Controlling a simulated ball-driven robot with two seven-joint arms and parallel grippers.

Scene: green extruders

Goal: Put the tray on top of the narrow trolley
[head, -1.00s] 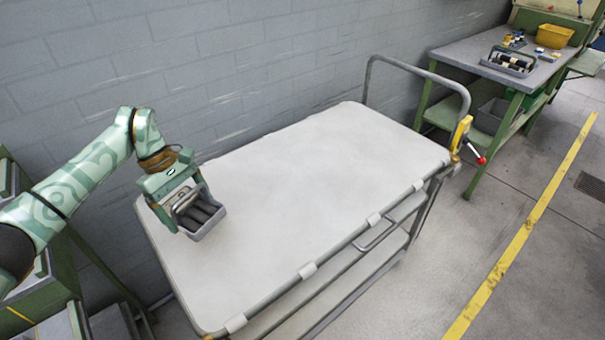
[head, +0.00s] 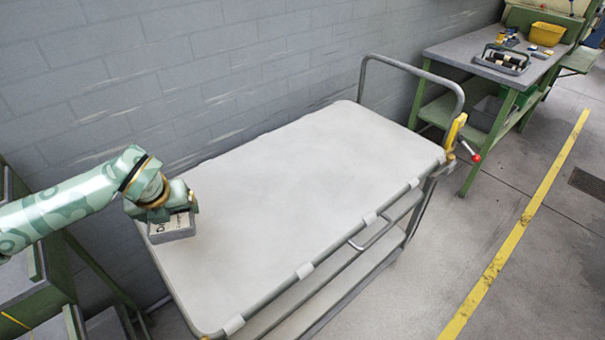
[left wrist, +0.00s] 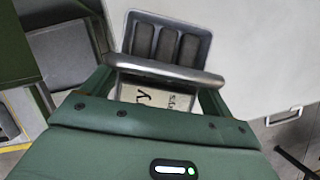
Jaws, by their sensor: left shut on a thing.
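The small grey tray (head: 172,234) is over the left end of the trolley's pale top (head: 290,190). I cannot tell whether it touches the surface or hangs just above it. My left gripper (head: 170,212) is shut on the tray's handle, and the arm comes in from the left. A pale label with lettering shows behind the bar. My right gripper is not in view.
The rest of the trolley top is bare. A push bar (head: 412,66) rises at its far right end. A green workbench (head: 470,64) at the back right carries a similar tray (head: 503,60) and a yellow bin (head: 547,34). Green shelving (head: 40,275) stands at the left. A grey wall runs behind.

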